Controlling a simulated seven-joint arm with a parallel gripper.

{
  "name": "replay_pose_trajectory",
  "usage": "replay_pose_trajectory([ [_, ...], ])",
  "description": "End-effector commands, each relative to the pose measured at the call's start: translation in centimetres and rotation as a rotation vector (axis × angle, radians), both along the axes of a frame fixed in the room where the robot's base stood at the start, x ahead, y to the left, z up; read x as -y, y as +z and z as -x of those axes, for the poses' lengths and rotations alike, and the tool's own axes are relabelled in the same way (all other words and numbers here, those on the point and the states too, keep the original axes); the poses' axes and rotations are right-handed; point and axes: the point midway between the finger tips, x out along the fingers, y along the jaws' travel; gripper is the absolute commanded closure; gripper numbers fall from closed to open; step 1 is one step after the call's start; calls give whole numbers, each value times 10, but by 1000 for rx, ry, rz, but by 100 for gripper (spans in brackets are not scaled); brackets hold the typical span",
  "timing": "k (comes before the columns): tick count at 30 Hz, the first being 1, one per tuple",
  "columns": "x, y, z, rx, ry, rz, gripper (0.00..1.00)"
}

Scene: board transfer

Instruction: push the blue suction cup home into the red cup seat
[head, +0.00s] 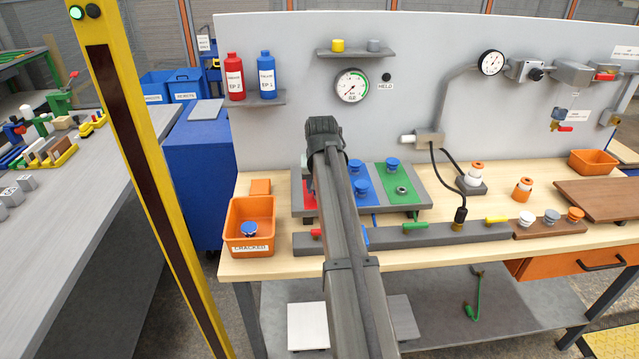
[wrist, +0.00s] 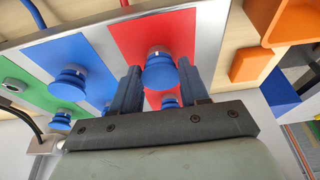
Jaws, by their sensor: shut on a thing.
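A blue suction cup (wrist: 158,72) shows in the wrist view between the two fingers of my gripper (wrist: 161,86), which is shut on it. The cup is in front of the red panel (wrist: 125,38), with a grey collar at its far end. I cannot tell whether the cup is fully down in its seat. Another blue cup (wrist: 170,102) shows beyond the fingers, partly hidden by the gripper body. In the head view my arm covers the gripper, the held cup and most of the red panel (head: 309,198).
Blue cups stand on the blue panel (head: 373,197) and the green panel (head: 411,172). A grey seat (head: 402,190) on the green panel is empty. An orange bin (head: 234,213) labelled CRACKED holds a blue cup (head: 249,229). A dark grey rail (head: 385,239) runs along the front.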

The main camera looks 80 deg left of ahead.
Motion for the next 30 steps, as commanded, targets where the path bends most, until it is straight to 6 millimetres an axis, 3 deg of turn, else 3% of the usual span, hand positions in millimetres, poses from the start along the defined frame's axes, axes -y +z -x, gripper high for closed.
replay_pose_trajectory([
  [2, 0, -2, 0, 0, 0, 1, 91],
  [3, 0, -2, 0, 0, 0, 1, 53],
  [11, 0, -2, 0, 0, 0, 1, 28],
  [23, 2, 5, 0, 0, 0, 0, 26],
  [30, 13, 41, 0, 0, 0, -1, 26],
])
